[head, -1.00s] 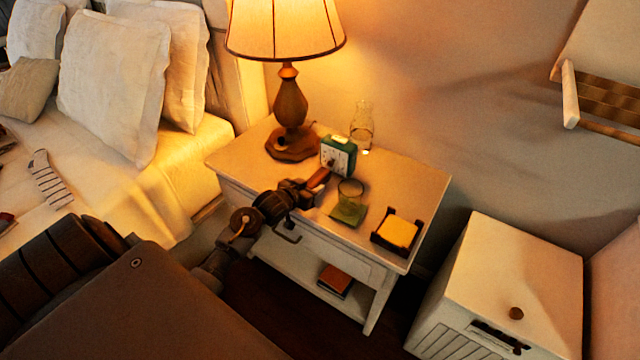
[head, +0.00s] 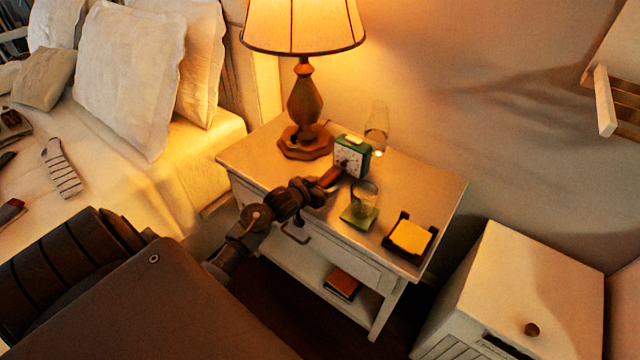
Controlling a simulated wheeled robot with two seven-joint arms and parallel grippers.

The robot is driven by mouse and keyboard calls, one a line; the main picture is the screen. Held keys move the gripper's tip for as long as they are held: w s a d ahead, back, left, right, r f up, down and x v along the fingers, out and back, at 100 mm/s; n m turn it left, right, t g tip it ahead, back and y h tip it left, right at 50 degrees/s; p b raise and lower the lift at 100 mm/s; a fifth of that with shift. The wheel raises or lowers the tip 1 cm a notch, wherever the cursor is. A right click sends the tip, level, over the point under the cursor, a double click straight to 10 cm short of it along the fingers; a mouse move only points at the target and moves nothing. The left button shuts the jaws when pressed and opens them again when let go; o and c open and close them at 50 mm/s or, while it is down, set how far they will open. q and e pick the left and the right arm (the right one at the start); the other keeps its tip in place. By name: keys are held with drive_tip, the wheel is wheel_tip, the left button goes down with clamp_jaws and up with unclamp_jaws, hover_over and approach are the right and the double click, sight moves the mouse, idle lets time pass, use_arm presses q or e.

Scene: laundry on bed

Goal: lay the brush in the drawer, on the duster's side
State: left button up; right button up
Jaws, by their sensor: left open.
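My left gripper (head: 322,189) is open above the front of the nightstand top (head: 420,190), close to the green clock (head: 352,157). A small reddish-brown piece (head: 331,176), possibly the brush, shows right at its fingertips. I cannot tell whether it lies between the fingers. The nightstand drawer (head: 335,260) looks shut, with its handle (head: 296,236) just below my left wrist. The inside of the drawer is hidden, and I see no duster. My right gripper is not in view.
A lamp (head: 304,92), a glass on a green coaster (head: 362,200), a glass carafe (head: 377,130) and a tray with yellow notes (head: 410,237) crowd the top. A book (head: 342,283) lies on the lower shelf. A white hamper (head: 530,290) stands right. A striped cloth item (head: 62,168) lies on the bed.

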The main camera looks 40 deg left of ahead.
use_arm(q)
drive_tip(key=shift+f, duration=0.15)
drive_tip(key=p+v, duration=0.1)
drive_tip(key=v, duration=1.1)
drive_tip(key=shift+d+r, duration=0.3)
